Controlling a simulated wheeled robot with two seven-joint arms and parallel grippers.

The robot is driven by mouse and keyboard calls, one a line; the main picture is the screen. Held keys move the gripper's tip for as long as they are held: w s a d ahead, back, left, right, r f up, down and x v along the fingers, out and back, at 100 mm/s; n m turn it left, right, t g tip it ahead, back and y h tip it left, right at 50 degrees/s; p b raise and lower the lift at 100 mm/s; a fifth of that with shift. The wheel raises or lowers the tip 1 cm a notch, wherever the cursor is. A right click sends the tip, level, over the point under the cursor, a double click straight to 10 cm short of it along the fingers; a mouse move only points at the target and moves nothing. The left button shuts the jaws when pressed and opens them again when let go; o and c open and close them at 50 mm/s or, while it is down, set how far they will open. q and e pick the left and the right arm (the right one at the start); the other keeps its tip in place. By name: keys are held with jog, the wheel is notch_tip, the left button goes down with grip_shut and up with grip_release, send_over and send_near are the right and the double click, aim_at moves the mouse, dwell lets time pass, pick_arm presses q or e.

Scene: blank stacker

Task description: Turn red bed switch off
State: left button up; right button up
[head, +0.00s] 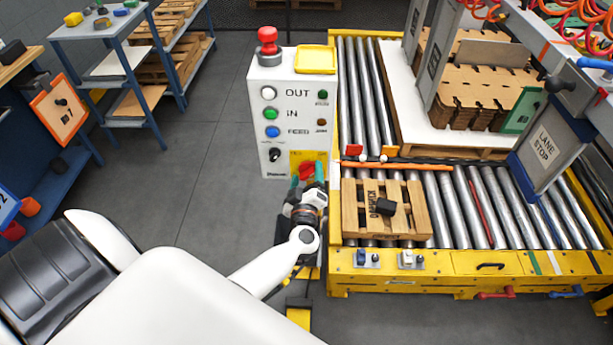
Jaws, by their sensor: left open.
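A grey-white control box (262,100) stands left of the roller bed, with a yellow plate (300,156) low on its front. A small red part (307,171) shows in front of this plate, right at my left gripper; I take it for the red switch. Its on or off position is too small to tell. My left gripper (308,184) is open and reaches up to the red part. I cannot tell whether they touch, and the fingers hide part of the plate. My right gripper is not in view.
The box carries a red mushroom button (267,42), OUT, IN and FEED buttons and a black selector (274,155). The roller bed (480,263) bears a wooden pallet (412,222), close right of my gripper. A red handle (497,293) sits on its front. Floor at left is clear.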

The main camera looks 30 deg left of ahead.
pick_arm(q)
jog(key=shift+c, duration=0.2)
jog(key=c, duration=0.9)
jog(key=shift+c, duration=0.2)
jog(key=n+b, duration=0.1)
jog(key=n, duration=0.2)
jog(key=shift+s+f+n, duration=0.1)
jog(key=shift+f+n, duration=0.05)
jog(key=shift+n, duration=0.25)
jog(key=n+b, duration=0.1)
jog(key=n, duration=0.3)
jog(key=shift+f+n, duration=0.15)
jog(key=shift+n, duration=0.15)
jog(key=n+b, duration=0.2)
jog(key=n, duration=0.3)
jog(key=shift+f+b, duration=0.15)
jog(key=shift+b, duration=0.2)
jog(key=shift+n+b, duration=0.8)
jog(key=shift+n, duration=1.4)
